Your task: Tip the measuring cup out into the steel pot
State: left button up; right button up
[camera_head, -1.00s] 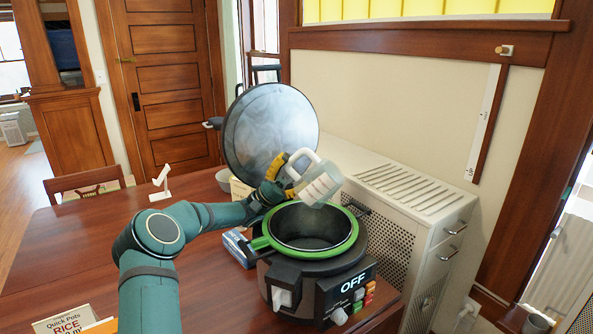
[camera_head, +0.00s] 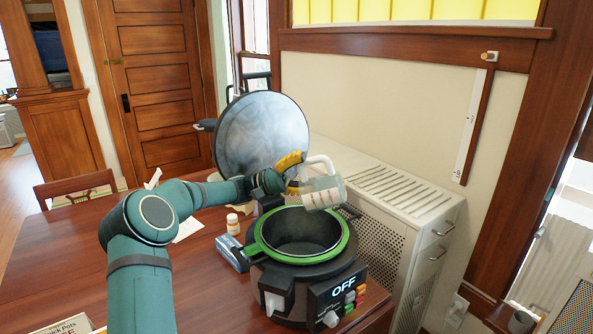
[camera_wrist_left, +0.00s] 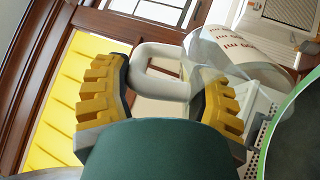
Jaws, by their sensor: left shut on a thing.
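The measuring cup (camera_head: 323,194) is clear with red print and a white handle. It is tipped well over, handle uppermost, above the far right rim of the pot. My left gripper (camera_head: 293,176) is shut on its handle. In the left wrist view, the yellow fingers (camera_wrist_left: 160,98) stand either side of the handle, and the cup body (camera_wrist_left: 238,48) is beyond them. The steel pot (camera_head: 300,227) is open with a green rim and sits in a black cooker (camera_head: 285,285). I see nothing in the pot; the cup's contents cannot be made out. My right gripper is out of view.
The big round lid (camera_head: 262,135) stands upright behind the pot. A white radiator cabinet (camera_head: 405,200) is close on the right. A blue box (camera_head: 232,252) and a small pill bottle (camera_head: 232,223) stand left of the cooker.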

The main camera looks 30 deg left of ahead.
pick_arm(q)
jog(key=shift+w+f, duration=0.1)
jog(key=d, duration=0.1)
jog(key=y+p, duration=0.1)
jog(key=w+d+g+y, duration=0.1)
jog(key=shift+d+r+p, duration=0.35)
jog(key=shift+w+d+f+y, duration=0.1)
jog(key=shift+d+y, duration=0.25)
jog(key=shift+y, duration=0.25)
jog(key=shift+f, duration=0.25)
